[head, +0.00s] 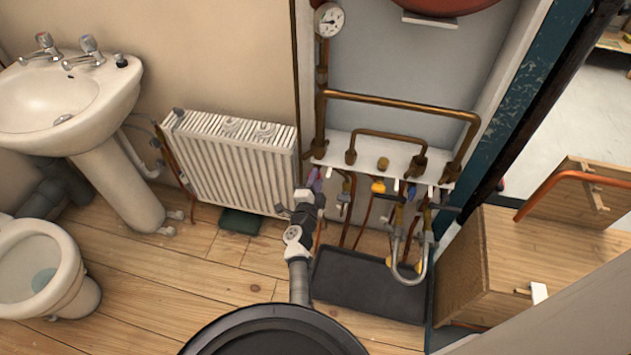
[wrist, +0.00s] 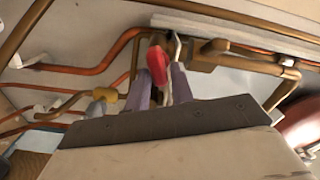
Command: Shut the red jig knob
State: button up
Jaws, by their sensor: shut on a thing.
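In the wrist view the red jig knob (wrist: 154,60) shows between the two purple fingertips of my gripper (wrist: 160,84), with a pale lever-like piece close beside it on the right. The gripper is shut on the red knob; the fingers hide its lower part. In the head view my gripper (head: 315,181) reaches to the left end of the pipework under the white shelf. My wrist and fingers hide the knob there.
The white radiator (head: 232,160) stands left of my arm. A black tray (head: 368,285) lies below the pipes. A wooden box (head: 535,260) stands on the right.

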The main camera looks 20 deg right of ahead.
jog(key=shift+f+m+b, duration=0.15)
jog(key=shift+m+b, duration=0.15)
jog(key=shift+m, duration=0.8)
jog(key=shift+f+m+b, duration=0.1)
jog(key=shift+m+b, duration=0.2)
jog(key=shift+m, duration=0.8)
jog(key=o, duration=0.8)
jog(key=shift+s, duration=0.1)
